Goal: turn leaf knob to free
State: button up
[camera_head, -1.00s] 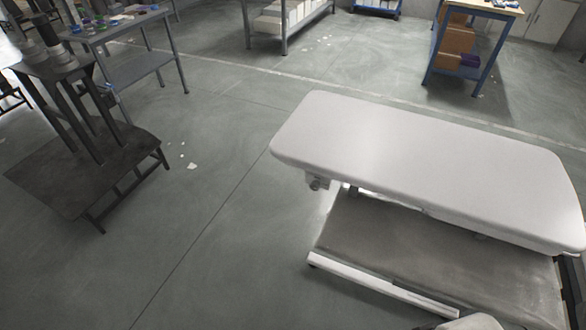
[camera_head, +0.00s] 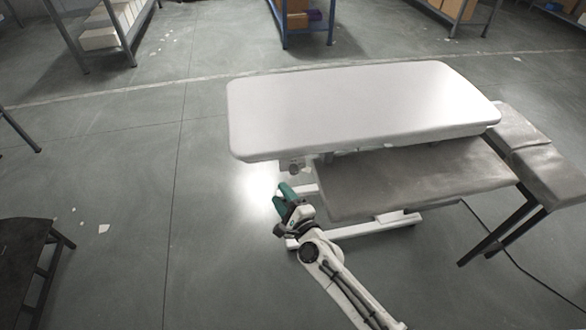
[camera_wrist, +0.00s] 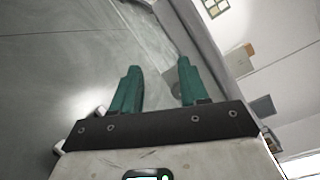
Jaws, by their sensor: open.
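A white padded table (camera_head: 360,108) stands in the middle of the head view, with a grey lower leaf (camera_head: 410,178) below its right part. A small grey knob (camera_head: 297,167) sits under the near left end of the white top; its setting is too small to read. My gripper (camera_head: 284,187), with green fingers, is just below the knob and appears apart from it. In the wrist view, my gripper (camera_wrist: 158,72) is open with nothing held between its fingers. A dim grey shape (camera_wrist: 172,76) shows beyond the right finger; I cannot tell if it is the knob.
A white foot bar (camera_head: 375,228) lies on the floor under the table. A grey padded bench (camera_head: 545,165) with dark legs adjoins the right side, and a cable runs on the floor. A dark stand (camera_head: 25,265) is at lower left.

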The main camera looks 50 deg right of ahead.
aim_at(295, 173)
jog(key=s+d+f+m+g+h, duration=0.2)
jog(key=d+f+m+h, duration=0.1)
jog(key=d+m+h, duration=0.4)
jog(key=shift+m+y, duration=0.3)
jog(key=shift+y, duration=0.5)
jog(key=b+x, duration=0.1)
jog(key=x, duration=0.2)
jog(key=b+x, duration=0.1)
jog(key=x, duration=0.3)
jog(key=a+b+x, duration=0.1)
jog(key=x, duration=0.2)
jog(key=shift+w+d+r, duration=0.15)
jog(key=shift+w+r, duration=0.1)
jog(key=shift+w, duration=0.2)
jog(key=c, duration=0.7)
jog(key=shift+c, duration=0.2)
